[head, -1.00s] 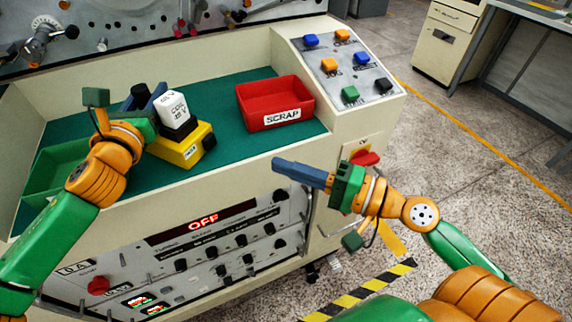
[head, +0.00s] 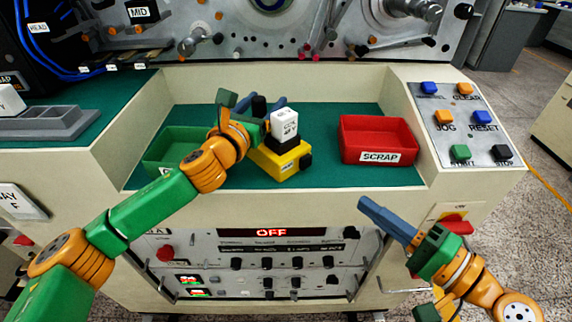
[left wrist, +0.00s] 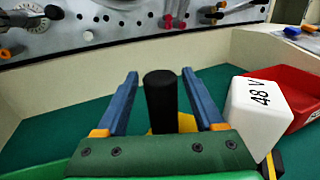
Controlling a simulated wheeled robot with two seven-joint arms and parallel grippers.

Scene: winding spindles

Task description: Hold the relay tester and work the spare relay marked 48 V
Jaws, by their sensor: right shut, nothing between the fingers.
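The yellow relay tester (head: 279,164) stands on the green bench mat with a black upright handle (head: 259,106) at its left. A white relay (head: 285,123) sits upright on the tester's black socket; its face reads COIL 48 V, and "48 V" also shows on the relay in the left wrist view (left wrist: 262,110). My left gripper (head: 266,100) is open, its blue fingers either side of the handle, which shows between them in the left wrist view (left wrist: 160,100) with gaps. My right gripper (head: 364,202) is shut and empty in front of the bench, apart from the tester.
A red SCRAP tray (head: 409,136) stands right of the tester. A green tray (head: 160,150), partly behind my left arm, is at left. A button panel (head: 462,125) is at right. The front display (head: 272,232) reads OFF. A grey rack (head: 45,124) is far left. Mat between tester and SCRAP tray is clear.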

